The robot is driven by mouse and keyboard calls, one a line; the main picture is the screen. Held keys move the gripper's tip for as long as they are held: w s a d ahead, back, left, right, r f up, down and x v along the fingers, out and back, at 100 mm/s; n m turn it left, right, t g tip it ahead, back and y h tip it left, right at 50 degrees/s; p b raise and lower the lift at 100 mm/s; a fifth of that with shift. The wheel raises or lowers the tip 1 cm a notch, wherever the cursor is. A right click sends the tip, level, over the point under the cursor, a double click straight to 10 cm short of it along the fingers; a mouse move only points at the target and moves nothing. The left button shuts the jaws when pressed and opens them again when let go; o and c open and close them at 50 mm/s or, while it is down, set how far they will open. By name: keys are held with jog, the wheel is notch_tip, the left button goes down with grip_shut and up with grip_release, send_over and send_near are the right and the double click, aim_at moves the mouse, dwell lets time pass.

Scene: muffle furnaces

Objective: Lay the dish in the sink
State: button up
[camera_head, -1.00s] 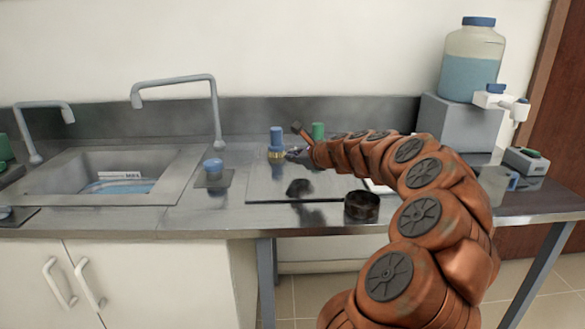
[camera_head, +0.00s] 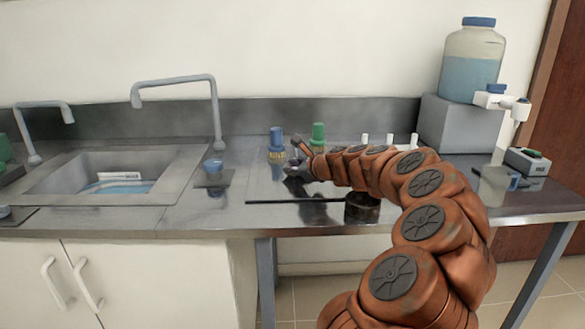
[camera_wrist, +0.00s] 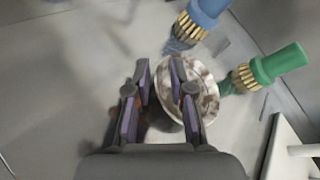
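The dish (camera_wrist: 205,88) is a round, pale dish with brownish blotches, lying on the grey worktop in the wrist view. My gripper (camera_wrist: 160,78) is open above it. The right finger covers part of the dish, and its left rim shows between the two fingers. I cannot tell whether the fingers touch it. In the head view my gripper (camera_head: 299,172) is low over the worktop, and I cannot make out the dish there. The sink (camera_head: 52,190) is a steel basin at the left, with bluish water and a white labelled item inside.
A blue-topped fitting (camera_head: 276,148) and a green-topped fitting (camera_head: 318,133) stand just behind my gripper. A dark round container (camera_head: 362,212) is partly behind my arm.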

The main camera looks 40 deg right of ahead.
jog(key=shift+o, duration=0.4)
jog(key=shift+r, duration=0.15)
jog(key=p+v, duration=0.1)
jog(key=v, duration=0.9)
jog(key=shift+s, duration=0.15)
jog(key=shift+v, duration=0.9)
jog(key=shift+a, duration=0.1)
